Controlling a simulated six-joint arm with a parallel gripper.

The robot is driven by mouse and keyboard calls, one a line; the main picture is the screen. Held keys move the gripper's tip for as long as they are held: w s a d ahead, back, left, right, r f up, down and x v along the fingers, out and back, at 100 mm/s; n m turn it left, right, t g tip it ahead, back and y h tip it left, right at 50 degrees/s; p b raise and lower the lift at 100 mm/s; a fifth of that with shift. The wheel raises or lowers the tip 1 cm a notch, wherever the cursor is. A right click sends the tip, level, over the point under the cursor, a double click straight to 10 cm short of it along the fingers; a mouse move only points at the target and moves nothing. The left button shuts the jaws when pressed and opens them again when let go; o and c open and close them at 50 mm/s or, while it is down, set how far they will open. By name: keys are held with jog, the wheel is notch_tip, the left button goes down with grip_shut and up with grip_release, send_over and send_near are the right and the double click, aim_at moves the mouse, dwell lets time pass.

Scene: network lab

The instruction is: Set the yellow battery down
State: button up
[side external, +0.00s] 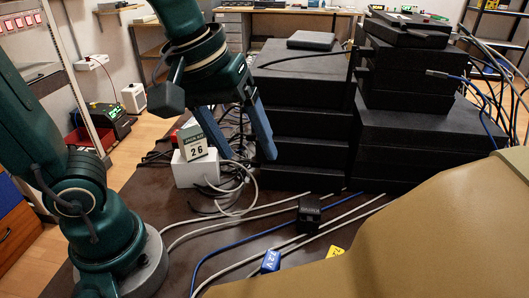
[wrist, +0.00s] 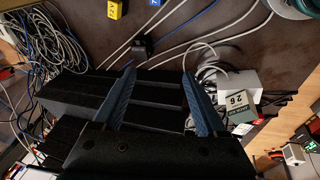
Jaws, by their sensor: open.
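The yellow battery (side external: 335,252) lies on the brown table at the front. In the side view the tan shape in the foreground hides part of it. In the wrist view nothing is between the fingers (wrist: 158,72).
A blue battery (side external: 271,262) and a black block (side external: 309,213) lie nearby among white and blue cables. Stacked black equipment (side external: 300,120) stands close on the right. A tan shape (side external: 430,235) fills the right foreground.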

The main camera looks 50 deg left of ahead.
jog(key=s+a+f+m+t, duration=0.1)
jog(key=s+a+f+m, duration=0.2)
jog(key=s+m, duration=0.2)
jog(key=shift+a+f+m+t+y, duration=0.25)
jog(key=shift+f+m+t+y, duration=0.1)
jog(key=shift+m, duration=0.65)
